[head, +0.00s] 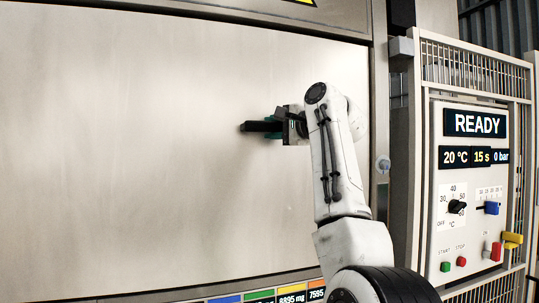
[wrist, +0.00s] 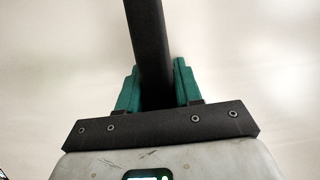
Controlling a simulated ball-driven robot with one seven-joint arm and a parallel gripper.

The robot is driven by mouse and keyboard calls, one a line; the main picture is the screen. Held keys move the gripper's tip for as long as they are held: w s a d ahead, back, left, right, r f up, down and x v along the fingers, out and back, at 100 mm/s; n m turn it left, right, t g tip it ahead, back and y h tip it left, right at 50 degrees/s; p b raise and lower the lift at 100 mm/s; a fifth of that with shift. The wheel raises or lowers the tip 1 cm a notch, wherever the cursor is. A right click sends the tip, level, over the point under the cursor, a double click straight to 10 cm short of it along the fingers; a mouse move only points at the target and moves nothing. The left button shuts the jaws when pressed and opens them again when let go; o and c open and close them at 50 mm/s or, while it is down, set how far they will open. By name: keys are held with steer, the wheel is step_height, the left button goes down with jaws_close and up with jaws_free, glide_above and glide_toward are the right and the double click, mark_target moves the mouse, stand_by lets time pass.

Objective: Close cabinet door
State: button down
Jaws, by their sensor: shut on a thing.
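The cabinet door (head: 130,150) is a large pale panel that fills most of the left of the head view. Its surface also fills the background of the wrist view (wrist: 60,60). A black bar handle (head: 255,126) sticks out on the door's right part. My gripper (head: 275,127) is at the handle, and its green fingers are shut on it. In the wrist view the handle (wrist: 148,40) runs up between the two green fingers (wrist: 153,85). The door's right edge lies close to the frame post, and I cannot tell whether a gap is there.
A control panel (head: 475,200) on the right shows READY, with knobs, sliders and buttons. A metal mesh guard (head: 475,70) surrounds it. A frame post (head: 380,90) stands between door and panel. Colored labels (head: 260,296) run below the door.

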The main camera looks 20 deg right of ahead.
steer(key=shift+r, duration=0.3)
steer(key=c, duration=0.8)
jaws_free()
steer(key=shift+f, duration=0.1)
steer(key=shift+c, duration=0.2)
steer(key=shift+s+d+f+b, duration=0.1)
steer(key=shift+s+d+b, duration=0.2)
steer(key=shift+s, duration=0.15)
steer(key=b+v, duration=0.3)
steer(key=v, duration=0.6)
steer(key=shift+s, duration=0.35)
